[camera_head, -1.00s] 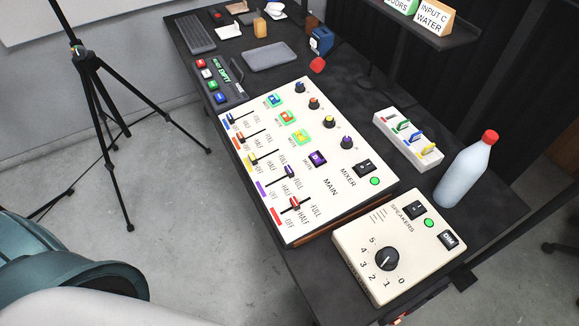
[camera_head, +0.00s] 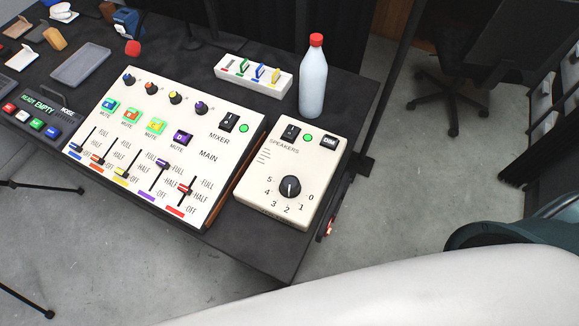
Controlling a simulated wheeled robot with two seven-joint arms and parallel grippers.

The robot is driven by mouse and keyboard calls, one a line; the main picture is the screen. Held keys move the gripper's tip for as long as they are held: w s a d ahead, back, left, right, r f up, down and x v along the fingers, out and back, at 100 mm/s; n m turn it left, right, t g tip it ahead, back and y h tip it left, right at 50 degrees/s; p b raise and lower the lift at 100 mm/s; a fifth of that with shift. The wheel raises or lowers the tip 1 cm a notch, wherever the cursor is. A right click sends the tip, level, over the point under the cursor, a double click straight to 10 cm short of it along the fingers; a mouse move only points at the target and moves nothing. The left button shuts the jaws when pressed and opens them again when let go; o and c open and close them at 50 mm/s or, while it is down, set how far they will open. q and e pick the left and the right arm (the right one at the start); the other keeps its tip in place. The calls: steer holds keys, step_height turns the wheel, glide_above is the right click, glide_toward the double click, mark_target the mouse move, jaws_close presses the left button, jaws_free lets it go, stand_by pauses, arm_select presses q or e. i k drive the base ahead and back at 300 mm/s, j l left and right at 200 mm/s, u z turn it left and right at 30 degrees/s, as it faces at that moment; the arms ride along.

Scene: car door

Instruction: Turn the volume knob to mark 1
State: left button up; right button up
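The black volume knob (camera_head: 290,187) sits on the cream speakers box (camera_head: 252,191) at the front right of the dark table. Marks 0 to 5 curve around its front side, with 0 at the right, 1 and 2 in front, and 5 at the left. A pale pointer line shows on the knob, but it is too small to read against a mark with certainty. Neither of my grippers is in view, and nothing touches the knob.
The mixer panel (camera_head: 205,177) with sliders and small knobs lies left of the speakers box. A bottle with a red cap (camera_head: 313,84) and a white switch strip (camera_head: 256,87) stand behind. The dark table's (camera_head: 268,262) front strip is bare.

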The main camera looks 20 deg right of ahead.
mark_target(291, 186)
steer(key=k+l+z, duration=0.1)
steer(key=k+z, duration=0.25)
steer(key=k+l+z, duration=0.2)
steer(key=k+z, duration=0.15)
steer(key=k, duration=0.2)
